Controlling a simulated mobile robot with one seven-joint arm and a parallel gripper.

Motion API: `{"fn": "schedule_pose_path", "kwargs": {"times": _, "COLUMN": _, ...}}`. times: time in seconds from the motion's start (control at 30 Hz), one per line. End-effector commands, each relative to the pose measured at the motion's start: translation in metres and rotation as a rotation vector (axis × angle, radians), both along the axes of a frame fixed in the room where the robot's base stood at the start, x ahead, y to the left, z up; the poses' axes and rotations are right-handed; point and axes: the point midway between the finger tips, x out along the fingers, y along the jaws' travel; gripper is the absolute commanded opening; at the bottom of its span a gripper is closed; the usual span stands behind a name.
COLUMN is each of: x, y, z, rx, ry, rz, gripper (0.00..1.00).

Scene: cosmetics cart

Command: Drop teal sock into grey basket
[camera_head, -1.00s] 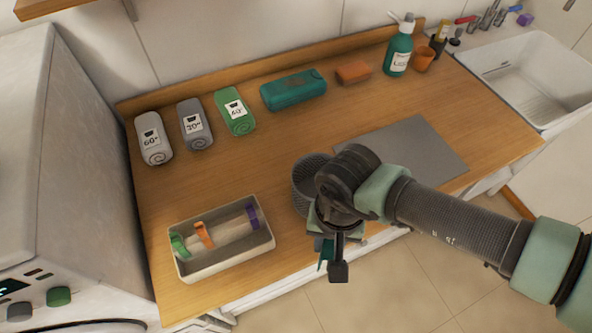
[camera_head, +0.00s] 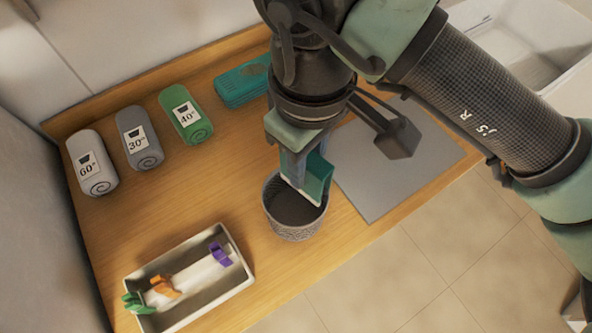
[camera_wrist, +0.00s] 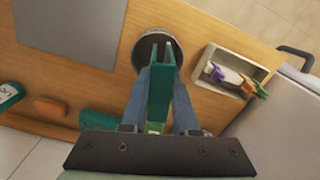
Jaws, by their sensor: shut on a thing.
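The teal sock (camera_head: 318,178) hangs from my gripper (camera_head: 300,172), which is shut on it. In the head view the sock is over the grey basket (camera_head: 293,228), at its opening; I cannot tell whether its lower end is below the rim. In the wrist view the sock (camera_wrist: 161,88) stands upright between the fingers of my gripper (camera_wrist: 160,85). The round basket (camera_wrist: 150,48) lies just beyond the sock there and is partly hidden by it. The visible part of the basket's inside is dark.
A tray (camera_head: 238,262) with green, orange and purple clips stands left of the basket. Rolled white (camera_head: 92,163), grey (camera_head: 138,137) and green (camera_head: 186,115) towels line the back. A teal case (camera_head: 240,82) lies behind. A grey mat (camera_head: 385,180) is on the right.

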Motion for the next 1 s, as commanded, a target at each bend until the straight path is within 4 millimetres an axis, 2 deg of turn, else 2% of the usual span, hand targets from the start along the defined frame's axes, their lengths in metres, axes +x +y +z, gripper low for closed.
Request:
{"fn": "schedule_pose_path", "kwargs": {"times": 0.17, "x": 0.0, "y": 0.0, "z": -0.006, "rx": 0.001, "ry": 0.001, "rz": -0.001, "gripper": 0.0}}
{"fn": "schedule_pose_path", "kwargs": {"times": 0.63, "x": 0.0, "y": 0.001, "z": -0.055, "rx": 0.001, "ry": 0.002, "rz": -0.002, "gripper": 0.0}}
{"fn": "schedule_pose_path", "kwargs": {"times": 1.0, "x": 0.0, "y": 0.0, "z": -0.061, "rx": 0.0, "ry": 0.0, "rz": -0.003, "gripper": 0.0}}
